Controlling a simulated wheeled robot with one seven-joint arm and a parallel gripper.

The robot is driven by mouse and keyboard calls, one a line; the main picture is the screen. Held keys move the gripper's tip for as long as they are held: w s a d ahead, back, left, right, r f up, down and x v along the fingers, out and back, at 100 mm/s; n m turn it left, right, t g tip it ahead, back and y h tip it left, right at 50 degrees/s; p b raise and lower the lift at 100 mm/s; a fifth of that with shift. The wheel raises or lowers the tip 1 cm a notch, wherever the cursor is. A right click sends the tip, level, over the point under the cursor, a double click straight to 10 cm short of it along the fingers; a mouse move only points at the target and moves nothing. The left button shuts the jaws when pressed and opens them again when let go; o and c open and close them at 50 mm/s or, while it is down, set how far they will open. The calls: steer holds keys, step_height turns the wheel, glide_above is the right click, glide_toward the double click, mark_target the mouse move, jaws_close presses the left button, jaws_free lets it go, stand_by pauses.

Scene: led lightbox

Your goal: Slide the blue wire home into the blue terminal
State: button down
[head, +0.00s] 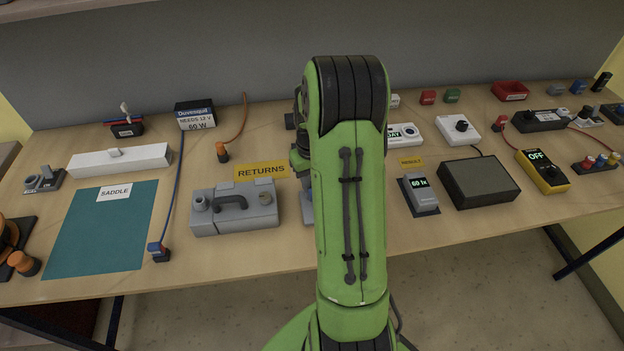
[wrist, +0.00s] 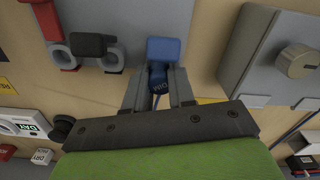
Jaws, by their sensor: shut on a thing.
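In the wrist view, my gripper (wrist: 158,82) is shut on a dark blue wire plug (wrist: 158,76) with pale lettering. A thin blue wire (wrist: 156,101) runs back from it between the fingers. The plug is in line with the blue terminal (wrist: 163,49) on a grey plate and looks close against it. I cannot tell whether any of it is inside.
A grey case (wrist: 265,60) with a knob is to the right in the wrist view. In the head view, another blue cable ends in a blue connector (head: 158,251) near the table's front edge.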

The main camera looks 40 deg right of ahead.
steer(key=shift+f+b, duration=0.35)
steer(key=shift+f, duration=0.15)
steer(key=c, duration=0.9)
jaws_free()
steer(key=shift+o, duration=0.2)
steer(key=shift+r, duration=0.1)
step_height(320, 180, up, 8)
steer(key=p, duration=0.6)
steer(key=shift+p, duration=0.35)
steer(key=shift+a, duration=0.1)
